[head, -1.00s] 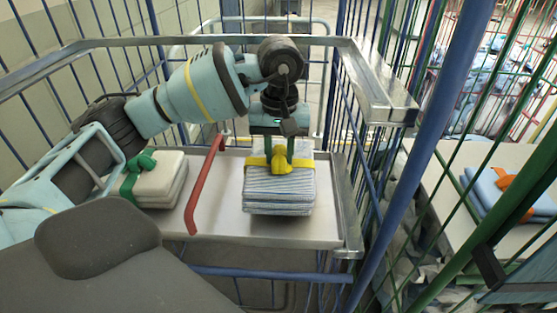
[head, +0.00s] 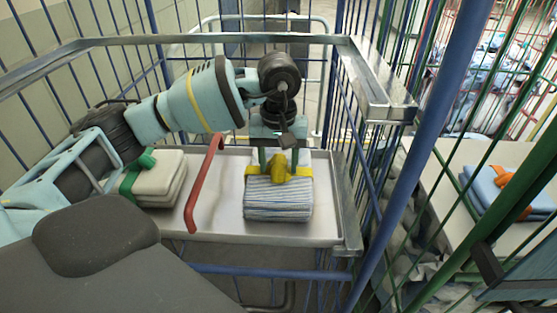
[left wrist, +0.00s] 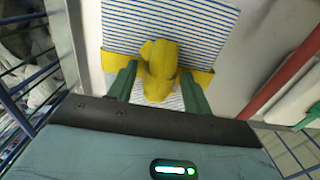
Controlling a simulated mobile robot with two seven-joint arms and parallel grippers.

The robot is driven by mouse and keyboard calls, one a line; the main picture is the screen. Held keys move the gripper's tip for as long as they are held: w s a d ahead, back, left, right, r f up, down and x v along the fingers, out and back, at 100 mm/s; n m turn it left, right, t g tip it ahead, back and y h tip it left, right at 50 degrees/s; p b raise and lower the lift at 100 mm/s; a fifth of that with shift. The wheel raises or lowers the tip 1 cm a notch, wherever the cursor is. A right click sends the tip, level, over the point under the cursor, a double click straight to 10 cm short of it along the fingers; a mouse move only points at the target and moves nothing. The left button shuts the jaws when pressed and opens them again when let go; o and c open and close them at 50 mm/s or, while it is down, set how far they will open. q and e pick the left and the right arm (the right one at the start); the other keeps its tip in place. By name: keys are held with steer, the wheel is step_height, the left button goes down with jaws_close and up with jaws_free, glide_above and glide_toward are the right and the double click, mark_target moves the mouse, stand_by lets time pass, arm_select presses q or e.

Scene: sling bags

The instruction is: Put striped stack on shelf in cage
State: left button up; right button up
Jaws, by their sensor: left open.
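The striped stack (head: 278,203) is folded blue-and-white cloth with a yellow band and a yellow knot (head: 283,167) on top. It lies on the metal shelf (head: 228,228) inside the blue wire cage. It also shows in the left wrist view (left wrist: 170,22). My left gripper (head: 281,160) is directly above the stack, pointing down. In the left wrist view its two green fingers (left wrist: 158,72) are apart, one on each side of the knot. Whether they touch the knot I cannot tell. The underside of the stack is hidden. My right gripper does not show.
A white stack with a green band (head: 162,180) lies left on the shelf. A red bar (head: 206,183) stands between the two stacks. A metal rim (head: 383,90) and blue bars enclose the shelf. A blue stack with an orange band (head: 505,185) lies in the right cage.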

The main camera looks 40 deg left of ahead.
arm_select(q)
step_height(320, 180, up, 12)
steer(key=shift+r, duration=0.15)
stand_by(0.4)
stand_by(0.3)
